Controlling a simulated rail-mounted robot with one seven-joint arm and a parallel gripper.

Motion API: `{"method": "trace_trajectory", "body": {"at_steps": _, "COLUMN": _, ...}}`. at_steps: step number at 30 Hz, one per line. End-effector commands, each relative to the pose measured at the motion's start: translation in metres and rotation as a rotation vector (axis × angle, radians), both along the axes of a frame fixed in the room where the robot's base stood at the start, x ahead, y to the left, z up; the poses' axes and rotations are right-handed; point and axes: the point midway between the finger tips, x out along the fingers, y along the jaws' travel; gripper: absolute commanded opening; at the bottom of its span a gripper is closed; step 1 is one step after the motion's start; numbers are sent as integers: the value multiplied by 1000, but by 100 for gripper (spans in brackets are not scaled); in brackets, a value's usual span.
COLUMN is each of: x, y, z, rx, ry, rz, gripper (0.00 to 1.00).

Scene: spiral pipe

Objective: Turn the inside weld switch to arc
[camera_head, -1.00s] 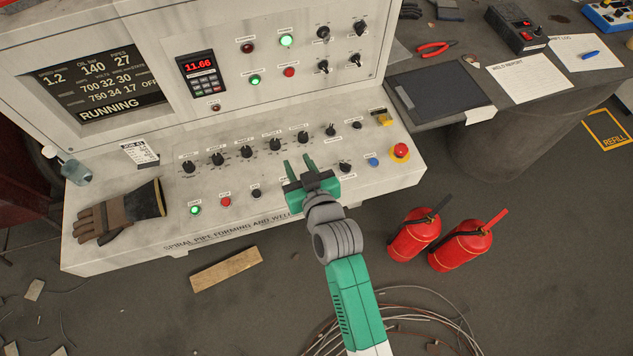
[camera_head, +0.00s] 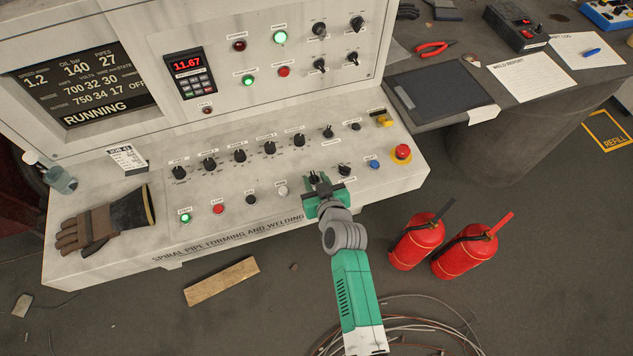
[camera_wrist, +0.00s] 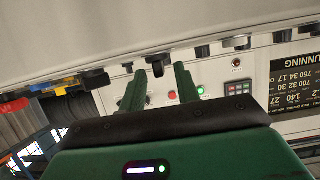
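My gripper (camera_head: 317,186) is open over the lower front row of the sloped grey control desk (camera_head: 110,245). A black knob (camera_head: 314,177) stands at its fingertips, partly hidden by the fingers. In the wrist view the two green fingers (camera_wrist: 160,85) are spread, with a black knob (camera_wrist: 157,66) between and beyond them; contact cannot be told. Another black knob (camera_head: 344,170) stands just to the right. The labels are too small to read, so I cannot tell which knob is the inside weld switch.
Several larger black knobs (camera_head: 240,154) line the row behind. A red emergency button (camera_head: 402,153) and a blue button (camera_head: 374,164) are to the right. A glove (camera_head: 95,228) lies at the desk's left. Two red extinguishers (camera_head: 417,243) (camera_head: 466,251) stand on the floor.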

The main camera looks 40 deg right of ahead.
Motion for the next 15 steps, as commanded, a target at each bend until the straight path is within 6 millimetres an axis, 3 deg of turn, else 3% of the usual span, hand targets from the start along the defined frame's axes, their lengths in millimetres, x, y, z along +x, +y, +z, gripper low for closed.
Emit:
{"method": "trace_trajectory", "body": {"at_steps": 5, "x": 0, "y": 0, "z": 1, "rx": 0, "ry": 0, "rz": 0, "gripper": 32}}
{"method": "trace_trajectory", "body": {"at_steps": 10, "x": 0, "y": 0, "z": 1, "rx": 0, "ry": -1, "rz": 0, "gripper": 2}}
{"method": "trace_trajectory", "body": {"at_steps": 15, "x": 0, "y": 0, "z": 1, "rx": -1, "ry": -1, "rz": -1, "gripper": 0}}
